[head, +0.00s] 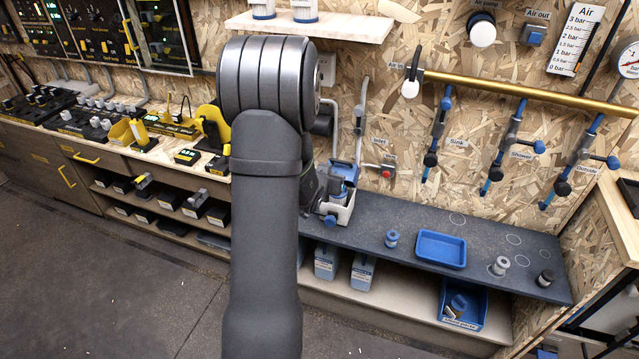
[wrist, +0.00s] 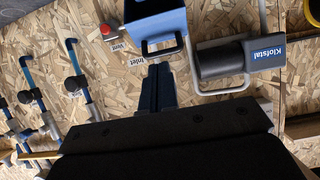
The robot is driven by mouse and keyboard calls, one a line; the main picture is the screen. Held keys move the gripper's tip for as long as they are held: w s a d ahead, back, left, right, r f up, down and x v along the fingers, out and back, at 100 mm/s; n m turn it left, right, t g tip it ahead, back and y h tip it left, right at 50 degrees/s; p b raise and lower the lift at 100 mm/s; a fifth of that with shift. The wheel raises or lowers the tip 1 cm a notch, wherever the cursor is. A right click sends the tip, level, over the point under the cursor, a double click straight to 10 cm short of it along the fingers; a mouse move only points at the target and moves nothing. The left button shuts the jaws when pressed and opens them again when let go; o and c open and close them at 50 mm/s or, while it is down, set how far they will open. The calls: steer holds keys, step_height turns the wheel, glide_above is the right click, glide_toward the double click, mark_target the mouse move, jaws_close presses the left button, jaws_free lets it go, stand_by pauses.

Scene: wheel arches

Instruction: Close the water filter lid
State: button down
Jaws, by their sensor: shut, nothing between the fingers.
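The water filter (head: 338,205) is a light-coloured housing with blue parts, standing at the left end of the dark shelf, partly hidden behind my arm. A blue panel at its top (head: 346,168) appears to be its lid, seemingly tilted up; its exact angle is unclear.
A dark cylinder marked Klofstal (wrist: 225,58), with a grey bar, is right of the fingers. The dark shelf (head: 390,215) holds a blue tray (head: 441,250) and small cylinders. Blue pipes (head: 437,130) line the wall.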

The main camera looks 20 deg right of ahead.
steer(key=v, duration=1.2)
glide_toward(340, 162)
steer(key=w+d+r, duration=0.3)
steer(key=x, duration=0.9)
steer(key=shift+d, duration=0.1)
steer(key=shift+s+a+f, duration=0.4)
steer(key=shift+s+a, duration=0.2)
steer(key=shift+a, duration=0.05)
steer(key=shift+s+a+f, duration=0.4)
steer(key=shift+s+a, duration=0.25)
